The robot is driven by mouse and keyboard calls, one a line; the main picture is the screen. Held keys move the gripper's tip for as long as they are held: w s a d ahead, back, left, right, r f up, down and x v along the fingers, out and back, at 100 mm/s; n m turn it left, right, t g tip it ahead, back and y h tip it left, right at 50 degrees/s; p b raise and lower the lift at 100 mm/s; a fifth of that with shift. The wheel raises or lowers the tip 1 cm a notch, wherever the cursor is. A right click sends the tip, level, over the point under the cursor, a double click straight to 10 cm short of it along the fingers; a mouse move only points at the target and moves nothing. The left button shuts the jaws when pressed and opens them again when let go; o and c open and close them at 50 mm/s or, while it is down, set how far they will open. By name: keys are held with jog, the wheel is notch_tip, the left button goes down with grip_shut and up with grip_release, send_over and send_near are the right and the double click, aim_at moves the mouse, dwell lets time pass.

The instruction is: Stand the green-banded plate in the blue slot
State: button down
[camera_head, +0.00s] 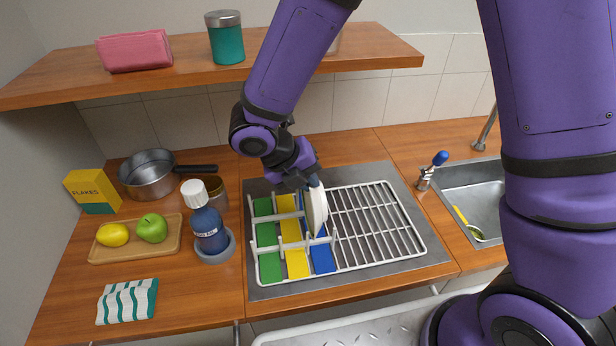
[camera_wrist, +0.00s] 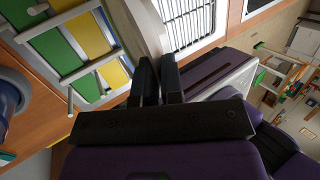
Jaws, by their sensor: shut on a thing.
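The plate (camera_head: 317,210) is white and upright, seen nearly edge-on in the head view; its green band cannot be made out. My gripper (camera_head: 312,184) is shut on its upper rim. The blue slot is hidden there.
The rack's yellow slot (camera_head: 296,262) and green slot (camera_head: 268,265) lie left of the blue one, with white dividers. The wire grid (camera_head: 375,225) at right is empty. A blue bottle (camera_head: 208,228) stands left of the rack. A sink (camera_head: 475,195) is at right, a shelf (camera_head: 170,75) above.

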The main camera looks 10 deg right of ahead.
jog(key=shift+f, duration=0.45)
dwell(0.4)
jog(key=c, duration=0.6)
grip_release()
notch_tip(320, 180, up, 14)
jog(key=shift+s, duration=8)
jog(key=shift+d, duration=0.1)
